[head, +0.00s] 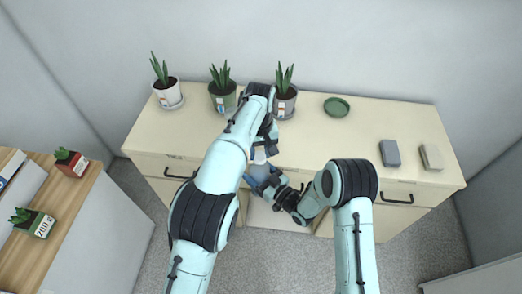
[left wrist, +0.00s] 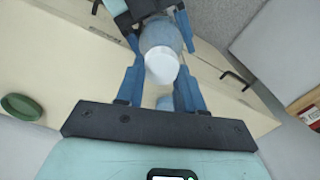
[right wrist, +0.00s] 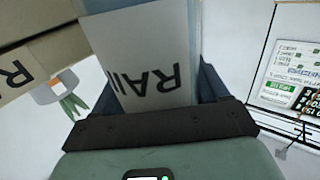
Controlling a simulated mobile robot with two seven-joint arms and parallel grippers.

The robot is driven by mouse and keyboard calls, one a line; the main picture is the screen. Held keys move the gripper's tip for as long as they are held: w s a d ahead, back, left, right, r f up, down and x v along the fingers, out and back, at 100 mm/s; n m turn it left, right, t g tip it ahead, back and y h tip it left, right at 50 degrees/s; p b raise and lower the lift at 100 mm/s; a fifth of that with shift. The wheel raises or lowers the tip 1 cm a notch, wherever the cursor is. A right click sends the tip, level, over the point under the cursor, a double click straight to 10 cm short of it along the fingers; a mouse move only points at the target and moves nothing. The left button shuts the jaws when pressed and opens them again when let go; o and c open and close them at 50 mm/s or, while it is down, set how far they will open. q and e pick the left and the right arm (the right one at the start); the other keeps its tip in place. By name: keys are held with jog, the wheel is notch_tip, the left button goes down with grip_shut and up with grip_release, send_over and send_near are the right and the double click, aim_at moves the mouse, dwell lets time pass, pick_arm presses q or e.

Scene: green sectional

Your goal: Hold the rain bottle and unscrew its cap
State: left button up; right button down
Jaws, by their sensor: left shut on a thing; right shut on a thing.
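The rain bottle (right wrist: 150,50) is translucent blue with a white label reading "RAIN", partly cut off in the right wrist view. Its white cap (left wrist: 161,66) faces the left wrist camera, with the blue bottle body (left wrist: 163,36) behind it. My left gripper (head: 262,146) is above the bottle, its blue fingers shut on the cap. My right gripper (head: 262,176) comes from the lower right and is shut around the bottle body. The bottle is held in front of the cabinet, largely hidden by my arms in the head view. The cap seems seated on the bottle.
A long cream cabinet (head: 350,145) stands behind, with potted plants (head: 222,98), a green dish (head: 337,107) and two small blocks (head: 390,153) on top. A wooden shelf unit (head: 60,215) with small plants stands at left. Grey floor (head: 425,255) is free at right.

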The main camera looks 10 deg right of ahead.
pick_arm(q)
jog(key=n, duration=0.4)
jog(key=shift+r+n, duration=0.1)
jog(key=shift+n, duration=0.3)
pick_arm(e)
jog(key=shift+s+a, duration=0.1)
jog(key=shift+a, duration=0.15)
pick_arm(q)
jog(key=n, duration=0.6)
jog(key=shift+s+n, duration=0.2)
jog(key=shift+n, duration=0.2)
jog(key=n, duration=0.7)
jog(key=shift+s+d, duration=0.15)
jog(key=shift+s, duration=0.05)
jog(key=n, duration=0.4)
jog(key=shift+s+d+n, duration=0.15)
jog(key=shift+d+n, duration=0.05)
jog(key=shift+n, duration=0.2)
jog(key=shift+a, duration=0.1)
jog(key=shift+r, duration=0.1)
jog(key=shift+r, duration=0.8)
jog(key=shift+a+r, duration=0.1)
jog(key=shift+r, duration=0.1)
pick_arm(e)
jog(key=shift+d, duration=0.1)
pick_arm(q)
jog(key=shift+a, duration=0.1)
pick_arm(e)
jog(key=shift+d, duration=0.1)
